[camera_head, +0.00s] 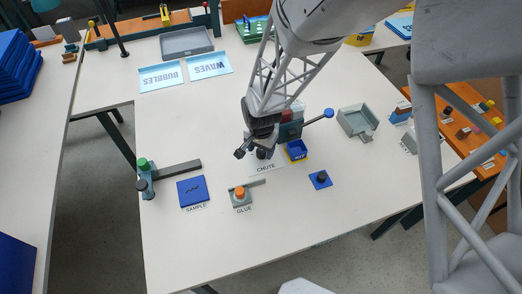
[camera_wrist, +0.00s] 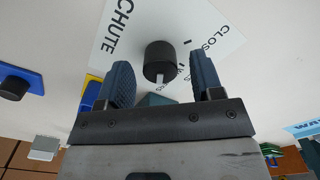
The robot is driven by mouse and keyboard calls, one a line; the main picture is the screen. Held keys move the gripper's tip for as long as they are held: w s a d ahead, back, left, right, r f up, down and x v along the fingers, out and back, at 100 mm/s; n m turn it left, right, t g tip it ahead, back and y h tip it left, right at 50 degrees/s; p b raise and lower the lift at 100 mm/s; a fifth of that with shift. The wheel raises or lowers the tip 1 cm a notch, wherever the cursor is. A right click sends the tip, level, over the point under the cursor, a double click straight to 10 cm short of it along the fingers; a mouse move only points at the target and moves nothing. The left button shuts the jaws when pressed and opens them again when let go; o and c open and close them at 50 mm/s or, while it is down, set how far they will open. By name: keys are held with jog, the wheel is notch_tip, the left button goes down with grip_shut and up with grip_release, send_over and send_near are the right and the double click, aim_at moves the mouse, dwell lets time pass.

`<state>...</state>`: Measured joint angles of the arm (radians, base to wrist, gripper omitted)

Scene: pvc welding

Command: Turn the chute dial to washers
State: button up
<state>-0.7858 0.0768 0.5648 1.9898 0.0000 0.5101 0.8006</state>
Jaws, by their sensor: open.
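The chute dial is a black round knob (camera_wrist: 158,56) on a white plate (camera_wrist: 118,48) marked CHUTE and CLOSED. Its white pointer mark (camera_wrist: 159,77) faces the bottom of the wrist view, toward my gripper. Other labels on the plate are partly hidden by my right finger and cannot be fully read. My gripper (camera_wrist: 160,66) is open, with one blue finger on each side of the knob and gaps showing between. In the head view my gripper (camera_head: 254,150) is over the CHUTE plate (camera_head: 266,169) and mostly hides the dial.
A blue bin (camera_head: 297,150) stands just right of the dial. A blue-knobbed lever (camera_head: 328,113) and a grey tray (camera_head: 358,122) are farther right. The GLUE station (camera_head: 240,195), SAMPLE pad (camera_head: 192,191) and another blue pad (camera_head: 320,180) lie in front.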

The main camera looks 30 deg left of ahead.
aim_at(261, 150)
jog(key=shift+r, duration=3.25)
jog(key=shift+w+d+r, duration=0.15)
jog(key=shift+d+r, duration=0.2)
jog(key=d+r+t, duration=0.1)
jog(key=d+r, duration=0.8)
jog(key=d, duration=0.3)
jog(key=d+r, duration=0.8)
jog(key=d, duration=0.3)
jog(key=s+d+r, duration=0.4)
jog(key=s+d, duration=0.3)
jog(key=d, duration=0.3)
jog(key=s+d+r+t, duration=0.1)
jog(key=s+d+r, duration=0.4)
jog(key=d, duration=0.5)
jog(key=shift+s+r+t, duration=0.15)
jog(key=shift+s+t, duration=0.15)
jog(key=shift+s, duration=0.85)
